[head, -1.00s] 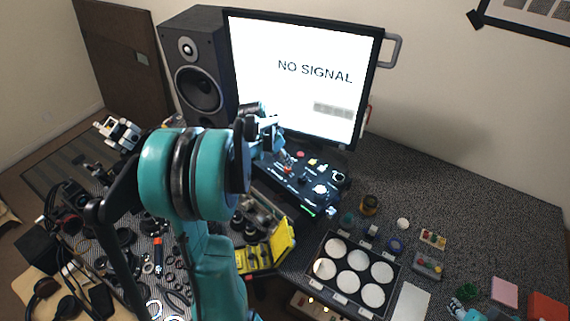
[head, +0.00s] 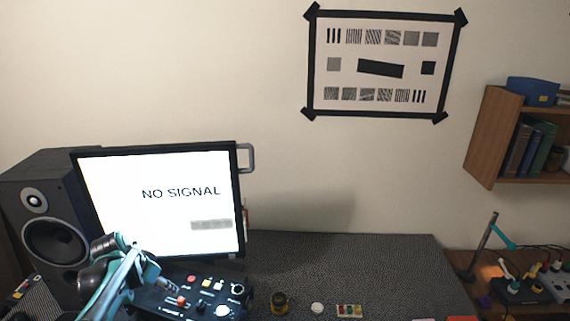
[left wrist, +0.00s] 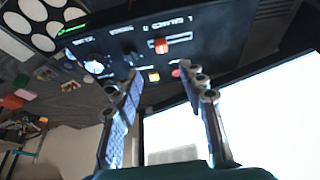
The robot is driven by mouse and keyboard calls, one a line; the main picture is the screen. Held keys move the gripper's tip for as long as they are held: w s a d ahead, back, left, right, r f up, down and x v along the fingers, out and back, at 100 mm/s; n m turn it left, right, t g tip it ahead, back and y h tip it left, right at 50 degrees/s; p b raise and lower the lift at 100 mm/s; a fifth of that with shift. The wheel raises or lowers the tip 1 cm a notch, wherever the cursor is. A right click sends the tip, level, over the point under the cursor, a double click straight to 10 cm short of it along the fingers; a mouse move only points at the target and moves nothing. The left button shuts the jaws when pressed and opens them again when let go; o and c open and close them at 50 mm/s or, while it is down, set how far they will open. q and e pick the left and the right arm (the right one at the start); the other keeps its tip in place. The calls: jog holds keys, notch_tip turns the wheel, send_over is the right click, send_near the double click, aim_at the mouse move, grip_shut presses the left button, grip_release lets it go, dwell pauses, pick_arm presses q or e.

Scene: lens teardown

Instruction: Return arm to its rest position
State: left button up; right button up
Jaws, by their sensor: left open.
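My left arm (head: 118,275), teal with dark joints, shows at the lower left of the head view, in front of the monitor's lower edge. In the left wrist view my left gripper (left wrist: 162,80) is open, with its two fingers apart and nothing between them. The black control box (left wrist: 130,50) with its knobs and buttons lies beyond the fingertips. I cannot tell the exact gap to it. The box also shows at the bottom of the head view (head: 205,296). My right gripper is in neither view.
The monitor (head: 160,205) reads "NO SIGNAL" and stands beside a dark speaker (head: 52,238). A lamp (head: 484,246) stands at right.

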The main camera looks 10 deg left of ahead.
pick_arm(q)
jog(key=s+d+f+t+b, duration=0.1)
jog(key=s+d+f+b, duration=0.1)
jog(key=d, duration=0.6)
jog(key=s+d+f+t+b, duration=0.1)
jog(key=s+d+f+b, duration=0.2)
jog(key=s+d, duration=0.4)
jog(key=s+d+f+n+b, duration=0.1)
jog(key=s+d+b, duration=0.3)
jog(key=d, duration=0.7)
jog(key=shift+s+f+t, duration=0.35)
jog(key=shift+f+t, duration=0.05)
jog(key=shift+f, duration=0.5)
